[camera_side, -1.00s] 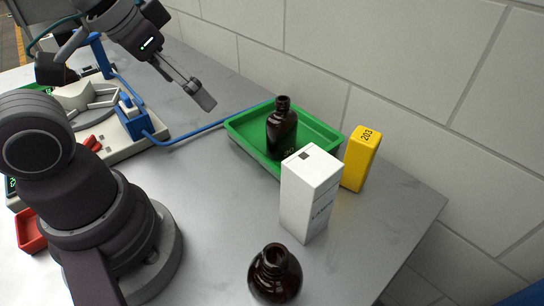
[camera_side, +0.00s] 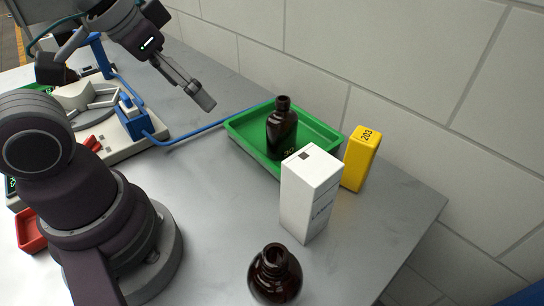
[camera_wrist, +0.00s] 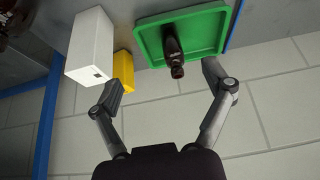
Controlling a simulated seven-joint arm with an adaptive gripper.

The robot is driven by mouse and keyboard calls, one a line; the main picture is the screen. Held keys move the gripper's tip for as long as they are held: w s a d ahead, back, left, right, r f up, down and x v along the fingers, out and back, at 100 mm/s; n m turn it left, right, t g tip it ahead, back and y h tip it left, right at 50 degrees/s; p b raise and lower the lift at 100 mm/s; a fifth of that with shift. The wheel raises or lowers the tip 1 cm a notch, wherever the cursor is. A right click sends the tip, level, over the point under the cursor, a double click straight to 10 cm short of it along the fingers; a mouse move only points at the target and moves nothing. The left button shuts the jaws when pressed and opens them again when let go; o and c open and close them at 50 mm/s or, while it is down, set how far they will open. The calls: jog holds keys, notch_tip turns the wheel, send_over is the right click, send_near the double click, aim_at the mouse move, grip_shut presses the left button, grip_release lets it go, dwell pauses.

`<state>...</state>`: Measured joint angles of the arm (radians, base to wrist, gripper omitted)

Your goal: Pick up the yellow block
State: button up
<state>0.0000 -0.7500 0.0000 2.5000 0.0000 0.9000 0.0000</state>
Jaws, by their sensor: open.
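The yellow block (camera_side: 361,158) stands upright on the table at the right, marked 203 on its top, close to the green tray's corner and behind the white box. In the wrist view the yellow block (camera_wrist: 124,70) shows beside the white box, partly covered by one finger. My gripper (camera_side: 205,97) is up at the left in the side view, above the table and well apart from the block. In the wrist view my gripper (camera_wrist: 165,85) has its two fingers spread wide with nothing between them.
A white box (camera_side: 309,195) stands in front of the block. A green tray (camera_side: 239,137) holds a dark bottle (camera_side: 282,130). Another dark bottle (camera_side: 275,274) stands at the front. A tiled wall (camera_side: 410,70) runs behind. A blue cable (camera_side: 200,133) crosses the table.

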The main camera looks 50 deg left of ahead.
jog(key=n+g+y, duration=0.1)
jog(key=n, duration=0.2)
send_over(366, 136)
jog(key=s, duration=0.3)
notch_tip(366, 136, down, 2)
jog(key=x, duration=0.7)
jog(key=s+d+x, duration=0.1)
jog(key=x, duration=0.2)
jog(key=shift+w+a+f, duration=0.15)
jog(key=shift+w+f, duration=0.05)
jog(key=shift+f, duration=0.3)
jog(key=shift+c, duration=0.3)
jog(key=c, duration=1.3)
jog(key=shift+o, duration=0.2)
jog(key=shift+r, duration=0.1)
